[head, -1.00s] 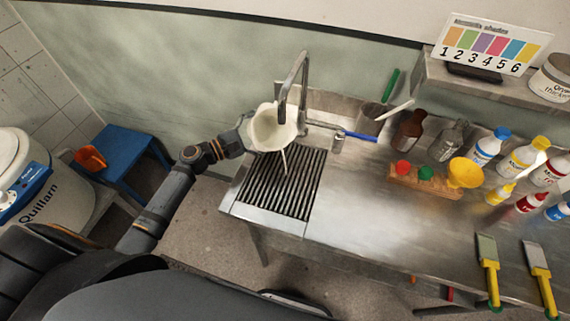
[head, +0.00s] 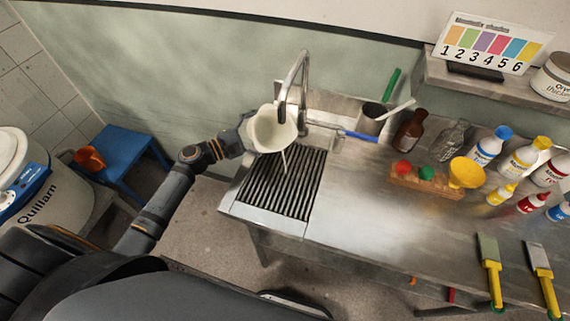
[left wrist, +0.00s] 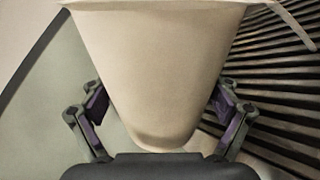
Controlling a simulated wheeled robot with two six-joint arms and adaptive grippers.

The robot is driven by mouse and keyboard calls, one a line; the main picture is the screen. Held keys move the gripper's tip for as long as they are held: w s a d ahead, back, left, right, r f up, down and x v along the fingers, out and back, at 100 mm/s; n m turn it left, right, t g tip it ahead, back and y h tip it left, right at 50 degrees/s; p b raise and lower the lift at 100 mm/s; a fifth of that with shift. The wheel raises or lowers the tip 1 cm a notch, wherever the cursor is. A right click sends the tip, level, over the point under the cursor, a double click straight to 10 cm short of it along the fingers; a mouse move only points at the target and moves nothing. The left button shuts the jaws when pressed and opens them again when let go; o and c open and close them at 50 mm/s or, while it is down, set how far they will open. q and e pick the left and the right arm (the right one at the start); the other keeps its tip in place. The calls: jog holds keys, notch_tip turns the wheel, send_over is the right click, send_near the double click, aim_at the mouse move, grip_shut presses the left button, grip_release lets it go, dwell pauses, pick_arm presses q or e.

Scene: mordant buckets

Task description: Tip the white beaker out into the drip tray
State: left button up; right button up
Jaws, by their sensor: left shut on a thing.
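The white beaker (head: 262,134) is tilted in the air beside the tap, over the back of the drip tray (head: 250,213) with its dark ribbed grate. A thin pale stream (head: 284,160) runs from its lip down toward the grate. My left gripper (head: 246,136) is shut on the beaker from the left. In the left wrist view the beaker (left wrist: 160,70) stands between the two fingers (left wrist: 162,112), with the dark ribs (left wrist: 275,75) behind it at right and the stream (left wrist: 292,25) at upper right. The beaker's contents cannot be made out. My right gripper is not in view.
A metal tap (head: 303,80) stands right behind the beaker. A metal cup (head: 371,118) holding tools, brown bottle (head: 409,132) and wooden rack (head: 425,185) stand to the right. The steel counter (head: 365,215) is clear in the middle. A blue stool (head: 125,145) stands at left.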

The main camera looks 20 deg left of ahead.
pick_arm(q)
jog(key=shift+f+m+b, duration=0.1)
jog(key=shift+m+b, duration=1.05)
jog(key=shift+m, duration=0.25)
dwell(3.7)
jog(key=shift+s+d+r+m, duration=0.15)
jog(key=shift+r+m, duration=0.45)
jog(key=shift+m, duration=0.2)
dwell(2.1)
